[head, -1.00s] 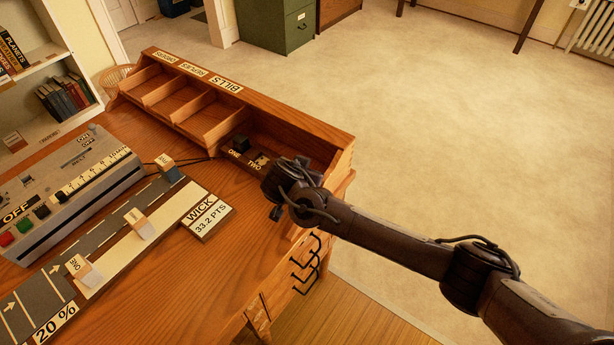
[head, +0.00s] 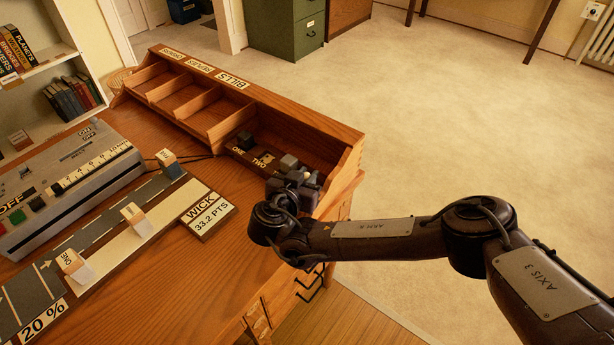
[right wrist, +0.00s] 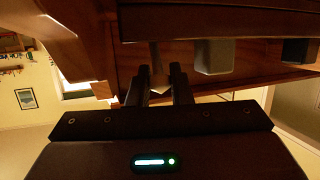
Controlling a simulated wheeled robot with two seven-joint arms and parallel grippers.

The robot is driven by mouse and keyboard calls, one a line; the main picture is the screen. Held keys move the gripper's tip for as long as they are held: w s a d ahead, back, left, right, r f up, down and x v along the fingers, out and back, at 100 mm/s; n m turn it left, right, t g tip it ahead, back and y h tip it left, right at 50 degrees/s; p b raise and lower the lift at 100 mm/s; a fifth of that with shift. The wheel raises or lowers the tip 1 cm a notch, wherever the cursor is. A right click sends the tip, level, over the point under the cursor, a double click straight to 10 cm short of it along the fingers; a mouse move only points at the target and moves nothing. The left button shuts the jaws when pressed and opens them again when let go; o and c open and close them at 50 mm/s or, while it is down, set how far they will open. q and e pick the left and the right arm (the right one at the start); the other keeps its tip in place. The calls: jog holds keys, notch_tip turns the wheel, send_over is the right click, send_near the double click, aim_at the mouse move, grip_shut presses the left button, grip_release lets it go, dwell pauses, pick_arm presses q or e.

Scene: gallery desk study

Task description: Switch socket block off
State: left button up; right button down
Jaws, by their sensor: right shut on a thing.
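The socket block (head: 251,158), a dark strip labelled ONE and TWO, lies in the right end bay of the desk organizer. A dark plug (head: 245,140) stands by ONE, and a grey block (head: 289,161) shows farther right. My right gripper (head: 291,178) is at the right end of the block and hides that end. In the right wrist view its fingers (right wrist: 166,86) are shut on a small pale piece (right wrist: 158,82) that looks like the switch lever; its setting cannot be told. My left gripper is not in view.
The wooden organizer (head: 340,131) has upright dividers and a raised right side close to my gripper. On the desk (head: 215,265) left of my arm are a WICK sign (head: 208,213), a slider board (head: 118,248) and a grey control box (head: 60,180). Open floor lies right.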

jog(key=c, duration=1.3)
grip_release()
jog(key=shift+c, duration=0.2)
jog(key=shift+v, duration=3.95)
jog(key=shift+a+f, duration=0.1)
jog(key=shift+f, duration=0.05)
